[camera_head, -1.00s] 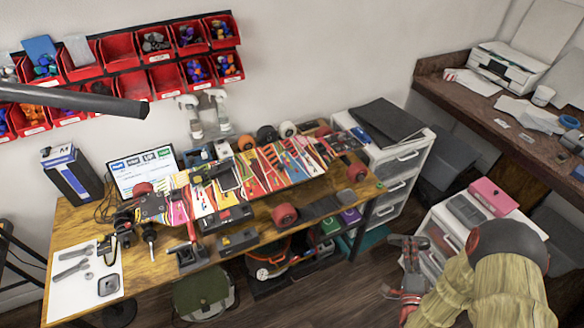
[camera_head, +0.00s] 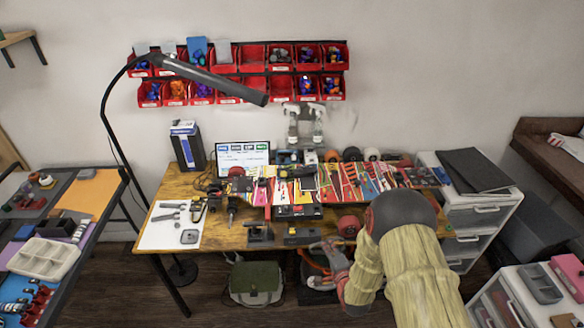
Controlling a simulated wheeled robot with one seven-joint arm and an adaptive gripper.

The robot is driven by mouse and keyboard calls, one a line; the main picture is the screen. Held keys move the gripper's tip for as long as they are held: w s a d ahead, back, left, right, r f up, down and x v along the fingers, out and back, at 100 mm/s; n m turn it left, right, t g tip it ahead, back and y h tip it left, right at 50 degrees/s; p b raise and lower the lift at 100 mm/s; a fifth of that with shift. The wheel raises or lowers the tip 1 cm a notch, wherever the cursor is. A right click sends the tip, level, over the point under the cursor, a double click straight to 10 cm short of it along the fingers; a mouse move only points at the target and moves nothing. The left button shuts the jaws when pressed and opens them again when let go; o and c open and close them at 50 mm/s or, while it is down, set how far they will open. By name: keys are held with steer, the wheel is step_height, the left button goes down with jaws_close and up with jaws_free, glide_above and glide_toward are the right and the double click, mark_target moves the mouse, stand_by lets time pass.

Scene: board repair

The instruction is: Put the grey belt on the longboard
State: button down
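The longboard (camera_head: 308,186), with a bright multicoloured deck, lies across the wooden workbench in the head view. Red wheels show near it, one at its left end (camera_head: 237,171) and one at the bench's front (camera_head: 348,226). I cannot make out the grey belt for certain. My arm covers the right front of the bench, including the place where a dark grey strip showed earlier. My gripper (camera_head: 332,258) is low, in front of the bench edge and apart from the longboard. Its fingers are small and partly hidden, so I cannot tell whether they are open or hold anything.
The workbench (camera_head: 165,190) has tools on a white sheet (camera_head: 170,228) at left and a monitor (camera_head: 243,154) behind. A black lamp (camera_head: 215,80) hangs above. White drawers (camera_head: 480,215) stand right; a side table (camera_head: 100,192) stands left. A green bag (camera_head: 255,280) is underneath.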

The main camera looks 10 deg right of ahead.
steer(key=shift+w+d+r+g, duration=0.15)
steer(key=shift+w+g, duration=0.1)
steer(key=shift+g, duration=0.45)
steer(key=shift+d+g+p, duration=0.15)
steer(key=shift+g+p, duration=0.15)
steer(key=shift+g, duration=0.3)
steer(key=shift+s+d+m+g, duration=0.2)
steer(key=shift+d+m+g, duration=0.1)
steer(key=shift+g, duration=0.3)
steer(key=s+g, duration=0.1)
steer(key=g, duration=0.1)
steer(key=s+r+g+p, duration=0.1)
steer(key=s+r+m+g, duration=0.1)
steer(key=s+g, duration=0.1)
steer(key=shift+d+g, duration=0.3)
steer(key=shift+s+a+r+g+p, duration=0.1)
steer(key=shift+s+r+g+p, duration=0.3)
steer(key=shift+s+r, duration=0.15)
